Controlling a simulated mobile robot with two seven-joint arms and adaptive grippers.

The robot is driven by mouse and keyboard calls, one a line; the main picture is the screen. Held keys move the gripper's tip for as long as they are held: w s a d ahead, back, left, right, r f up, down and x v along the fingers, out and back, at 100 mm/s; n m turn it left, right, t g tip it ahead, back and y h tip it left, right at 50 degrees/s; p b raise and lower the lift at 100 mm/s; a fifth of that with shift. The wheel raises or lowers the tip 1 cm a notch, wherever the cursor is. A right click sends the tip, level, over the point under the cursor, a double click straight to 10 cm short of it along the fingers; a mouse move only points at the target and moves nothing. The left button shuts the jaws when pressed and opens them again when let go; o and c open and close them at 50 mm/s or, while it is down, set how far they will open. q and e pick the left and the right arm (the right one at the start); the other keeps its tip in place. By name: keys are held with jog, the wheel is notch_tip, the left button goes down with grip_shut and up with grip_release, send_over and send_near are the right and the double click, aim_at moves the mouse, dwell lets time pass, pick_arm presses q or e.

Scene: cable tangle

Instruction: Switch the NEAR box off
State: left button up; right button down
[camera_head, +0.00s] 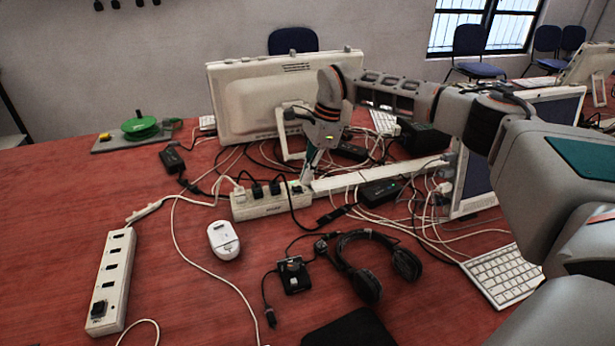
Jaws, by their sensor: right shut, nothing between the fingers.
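Two white multi-socket boxes lie on the red table. One box (114,265) is at the front left, nearer to me, with a row of dark sockets and a black block at its front end. The other box (262,209) is in the middle, farther back, with black and white plugs in it. My right gripper (307,177) is shut and empty, pointing down at the right end of the middle box. I cannot tell whether its tips touch the box. Switch positions are too small to read. My left gripper is not in view.
A monitor (233,100) stands behind the middle box amid tangled cables. A white mouse (223,239), black headphones (367,283) and a keyboard (503,276) lie in front. A green reel (140,127) is at the back left. The left table is mostly clear.

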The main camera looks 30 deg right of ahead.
jog(key=shift+f, duration=0.1)
jog(key=shift+d+r, duration=0.1)
jog(key=shift+r, duration=0.4)
jog(key=v, duration=1.1)
jog(key=shift+d, duration=0.1)
